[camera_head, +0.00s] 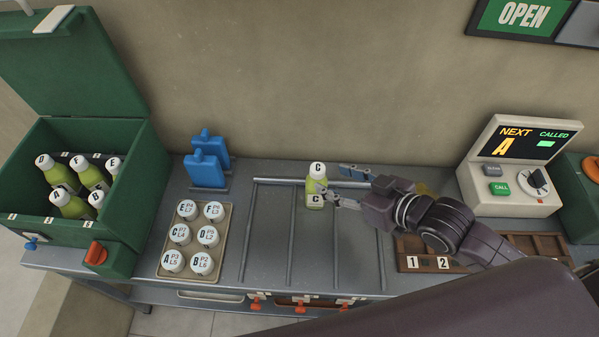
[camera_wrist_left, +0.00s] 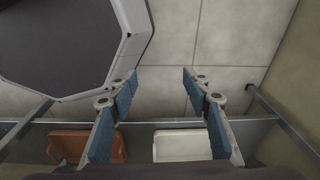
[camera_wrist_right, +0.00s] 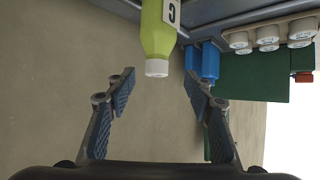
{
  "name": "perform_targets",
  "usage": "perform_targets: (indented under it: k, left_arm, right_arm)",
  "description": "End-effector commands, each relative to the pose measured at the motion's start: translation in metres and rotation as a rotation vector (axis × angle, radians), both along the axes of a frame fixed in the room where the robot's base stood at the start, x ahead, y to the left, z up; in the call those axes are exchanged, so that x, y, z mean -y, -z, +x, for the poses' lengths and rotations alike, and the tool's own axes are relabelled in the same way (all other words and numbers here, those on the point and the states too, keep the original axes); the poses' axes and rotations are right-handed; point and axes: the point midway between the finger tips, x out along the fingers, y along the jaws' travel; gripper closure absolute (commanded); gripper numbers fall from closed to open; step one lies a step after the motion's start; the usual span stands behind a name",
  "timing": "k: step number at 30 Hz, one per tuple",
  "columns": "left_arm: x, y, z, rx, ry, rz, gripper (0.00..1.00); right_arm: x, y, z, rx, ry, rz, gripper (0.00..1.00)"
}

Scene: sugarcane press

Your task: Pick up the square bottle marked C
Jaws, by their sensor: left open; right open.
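The square bottle marked C (camera_head: 316,186) is yellow-green with a white cap and a C label. It stands upright on the rack area of the bench in the head view. It also shows in the right wrist view (camera_wrist_right: 158,40), cap towards the camera, between and beyond the fingertips. My right gripper (camera_head: 340,184) is open beside the bottle, on its right; one finger overlaps it in the head view, and contact cannot be told. My left gripper (camera_wrist_left: 160,78) is open and empty, pointing at the floor by the bench edge; it is not in the head view.
A green crate (camera_head: 135,200) at the left holds several bottles. A tray (camera_head: 161,262) of lettered white caps and blue stands (camera_head: 206,165) sit left of the bottle. A call console (camera_head: 510,207) and a brown numbered tray (camera_head: 410,262) are at the right.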

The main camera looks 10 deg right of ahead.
Motion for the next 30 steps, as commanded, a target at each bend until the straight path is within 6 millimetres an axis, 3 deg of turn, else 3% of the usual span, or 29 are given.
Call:
perform_targets:
  k: [5,12,15,22,27,30]
  left_arm:
    - [-0.002,-0.002,-0.002,-0.004,0.001,0.002,0.55]
    - [0.015,-0.004,-0.042,-0.059,0.001,-0.015,0.55]
    - [0.020,-0.009,-0.048,-0.066,0.003,-0.020,0.55]
    - [0.014,-0.015,-0.032,-0.045,0.004,-0.014,0.55]
    - [0.010,-0.017,-0.013,-0.016,0.000,-0.011,0.55]
    - [0.009,-0.017,-0.013,-0.015,-0.001,-0.010,0.55]
  right_arm:
    - [-0.004,0.005,0.009,0.000,0.003,0.001,0.52]
    - [-0.012,0.016,0.026,-0.001,0.002,0.001,0.52]
    - [-0.015,0.022,0.036,-0.001,0.002,0.001,0.52]
    - [-0.026,0.038,0.057,0.000,0.001,0.000,0.52]
    - [-0.028,0.042,0.060,0.000,0.000,-0.001,0.52]
    - [-0.028,0.042,0.060,0.000,0.000,-0.001,0.52]
